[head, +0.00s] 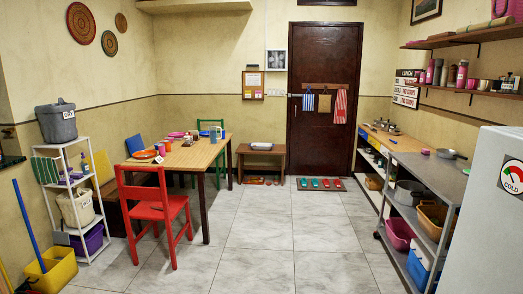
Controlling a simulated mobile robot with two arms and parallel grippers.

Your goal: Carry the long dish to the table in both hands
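A pale, elongated dish (262,146), which looks like the long dish, lies on a small wooden bench (275,153) by the back wall, left of the dark door. It is small at this distance. The wooden dining table (188,158) stands at the left middle, with an orange plate (145,154), a pink plate, cups and other small items on it. The part of its top toward the right front looks bare. Neither of my grippers is in the head view, so I cannot see whether they hold anything.
A red chair (158,208) stands before the table and a green chair (219,128) behind it. Steel shelving (428,174) and a white fridge (485,215) line the right side. A shoe mat (320,184) lies by the door. The tiled floor (262,232) in the middle is clear.

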